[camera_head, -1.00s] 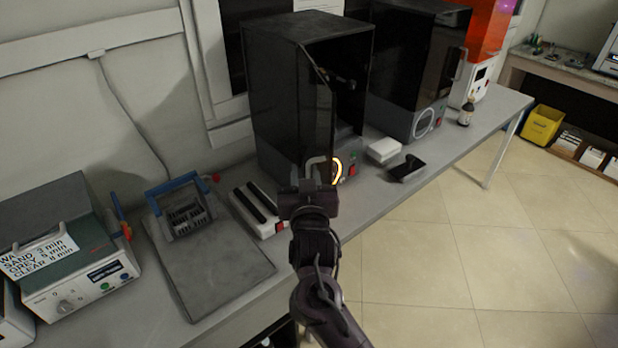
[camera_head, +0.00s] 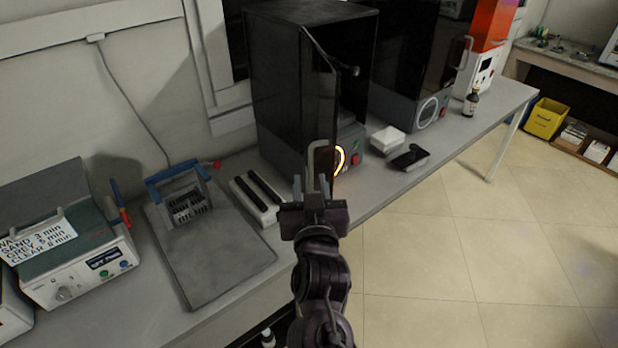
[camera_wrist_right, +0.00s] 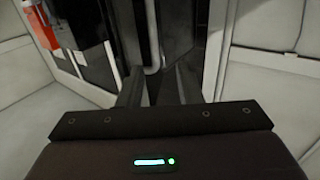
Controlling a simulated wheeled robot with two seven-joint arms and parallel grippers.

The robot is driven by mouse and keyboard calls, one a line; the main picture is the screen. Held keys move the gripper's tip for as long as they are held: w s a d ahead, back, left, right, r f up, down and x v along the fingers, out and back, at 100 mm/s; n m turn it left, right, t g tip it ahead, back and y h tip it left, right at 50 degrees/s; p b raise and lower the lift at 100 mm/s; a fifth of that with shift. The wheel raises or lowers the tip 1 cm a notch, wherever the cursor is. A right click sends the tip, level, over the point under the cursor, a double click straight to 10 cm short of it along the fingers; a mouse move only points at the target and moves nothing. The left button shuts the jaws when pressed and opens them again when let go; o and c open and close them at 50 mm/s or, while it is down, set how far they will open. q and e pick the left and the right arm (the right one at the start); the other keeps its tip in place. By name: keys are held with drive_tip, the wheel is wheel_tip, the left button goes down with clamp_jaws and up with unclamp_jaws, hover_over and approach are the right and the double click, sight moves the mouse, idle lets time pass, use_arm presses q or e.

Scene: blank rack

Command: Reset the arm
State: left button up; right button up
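My right gripper (camera_head: 312,187) is in front of the nearer black cabinet (camera_head: 285,85). Its fingers are apart with nothing visibly held between them. The cabinet's door (camera_head: 320,115) stands open, and its grey handle (camera_head: 318,158) is just beyond the fingertips. In the right wrist view the two fingers (camera_wrist_right: 160,88) are also apart, with the handle (camera_wrist_right: 152,45) appearing beyond and between them. I cannot tell whether a finger touches it. My left gripper is not in view.
On the bench (camera_head: 385,190), a white block with black strips (camera_head: 254,198) lies left of my gripper. A white box (camera_head: 387,138), a black device (camera_head: 408,158) and a brown bottle (camera_head: 470,103) are to the right. The floor in front is clear.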

drive_tip(key=shift+f, duration=0.1)
idle(0.4)
wheel_tip(320, 180, down, 22)
drive_tip(key=d+n+g, duration=0.2)
drive_tip(key=g, duration=0.2)
drive_tip(key=s+d+f+n+g+h, duration=0.15)
drive_tip(key=s+d+f, duration=0.25)
drive_tip(key=f, duration=0.8)
drive_tip(key=s+d+f+g+y, duration=0.1)
drive_tip(key=s+d+f+g, duration=0.25)
drive_tip(key=f, duration=0.75)
drive_tip(key=s+d+f+g, duration=0.1)
drive_tip(key=s+d+f, duration=0.2)
drive_tip(key=s+f, duration=0.25)
drive_tip(key=s+d+f+g+h+b, duration=0.1)
drive_tip(key=s+d+f+g, duration=0.15)
drive_tip(key=s+f, duration=0.35)
drive_tip(key=s+d+f+g, duration=0.1)
drive_tip(key=s+d+f, duration=0.2)
drive_tip(key=s+f, duration=0.3)
drive_tip(key=s+d+f+m+g, duration=0.1)
drive_tip(key=s+d+f, duration=0.1)
drive_tip(key=s, duration=0.7)
drive_tip(key=s+d+f+m+g, duration=0.1)
drive_tip(key=s+d+f+g, duration=0.1)
drive_tip(key=s, duration=0.7)
drive_tip(key=shift+d+f, duration=0.5)
drive_tip(key=shift+d, duration=0.6)
drive_tip(key=shift+g, duration=0.25)
